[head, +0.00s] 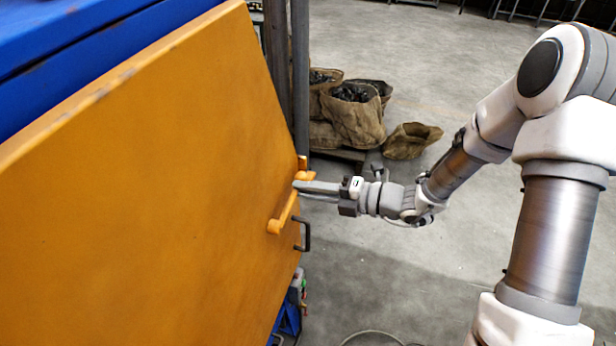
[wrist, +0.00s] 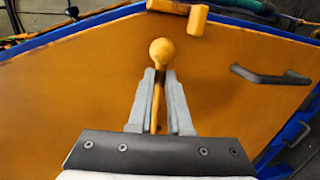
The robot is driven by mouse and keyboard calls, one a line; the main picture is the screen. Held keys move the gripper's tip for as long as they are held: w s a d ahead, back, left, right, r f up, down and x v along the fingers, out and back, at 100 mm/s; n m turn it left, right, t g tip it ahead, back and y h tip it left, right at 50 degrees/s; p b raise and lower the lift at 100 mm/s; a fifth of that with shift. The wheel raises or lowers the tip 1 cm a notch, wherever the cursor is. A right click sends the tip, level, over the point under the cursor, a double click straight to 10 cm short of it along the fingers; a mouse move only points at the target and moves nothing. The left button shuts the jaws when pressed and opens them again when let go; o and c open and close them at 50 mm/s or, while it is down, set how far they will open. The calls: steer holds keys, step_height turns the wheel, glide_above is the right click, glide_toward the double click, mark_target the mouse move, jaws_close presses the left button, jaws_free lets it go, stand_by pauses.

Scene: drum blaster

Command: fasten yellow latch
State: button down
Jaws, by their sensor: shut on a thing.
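The yellow latch (head: 284,214) is on the face of the large orange-yellow door near its right edge. In the head view its bar slants down to the left. In the wrist view the latch (wrist: 162,50) shows a round knob, with a thin yellow part running back between the fingers. My gripper (head: 298,188) reaches in from the right at the upper part of the latch. In the wrist view my gripper (wrist: 161,74) is shut on the latch, one finger on each side just behind the knob. The fingers hide part of it.
The orange-yellow door (head: 130,190) fills the left. A dark handle (head: 307,234) is below the latch, and a yellow block (wrist: 196,18) lies beyond the knob. A blue body (head: 60,35) is at upper left. Sacks (head: 352,118) stand behind; the floor at right is open.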

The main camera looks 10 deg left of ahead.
steer(key=shift+f+m, duration=0.25)
steer(key=shift+m, duration=0.05)
steer(key=shift+f, duration=0.1)
steer(key=c, duration=0.8)
jaws_free()
steer(key=shift+c, duration=0.2)
steer(key=b+v, duration=0.2)
steer(key=v, duration=1.5)
steer(key=shift+d, duration=0.25)
